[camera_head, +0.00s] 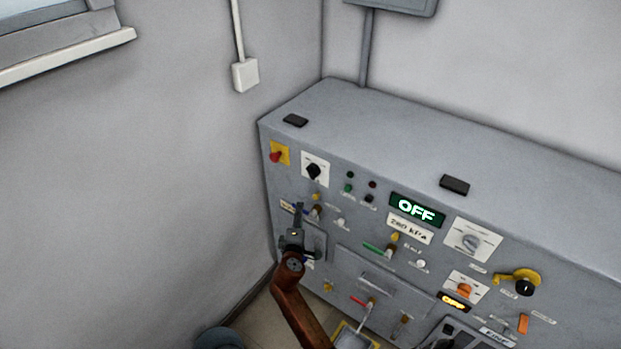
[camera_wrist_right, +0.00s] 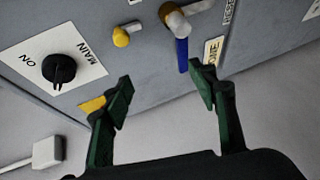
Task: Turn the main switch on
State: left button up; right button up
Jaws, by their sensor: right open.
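The main switch (camera_head: 313,171) is a black rotary knob on a white plate, near the panel's upper left. In the right wrist view the knob (camera_wrist_right: 59,68) sits on its plate, marked MAIN and ON, left of the fingers. The exact knob setting is hard to read. My right gripper (camera_head: 300,236) is in front of the panel, below the switch in the head view. In the wrist view its green fingers (camera_wrist_right: 162,82) are apart with nothing between them, and the knob is outside them. My left gripper is not in view.
A red button on a yellow plate (camera_head: 278,154) is left of the switch. A yellow knob (camera_wrist_right: 121,38) and a blue lever (camera_wrist_right: 182,55) on a valve are near the fingers. A display (camera_head: 417,210) reads OFF. The left wall carries a white box (camera_head: 245,75).

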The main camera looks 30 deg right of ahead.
aim_at(311, 175)
notch_tip(311, 175, up, 13)
jog(key=s+d+m+h, duration=0.1)
jog(key=d+h, duration=0.1)
jog(key=h, duration=0.1)
jog(key=shift+t+h, duration=0.3)
jog(key=x, duration=0.6)
jog(key=shift+d+r, duration=0.3)
jog(key=shift+w+d, duration=0.35)
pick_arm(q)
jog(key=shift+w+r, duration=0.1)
pick_arm(e)
jog(key=shift+c, duration=0.4)
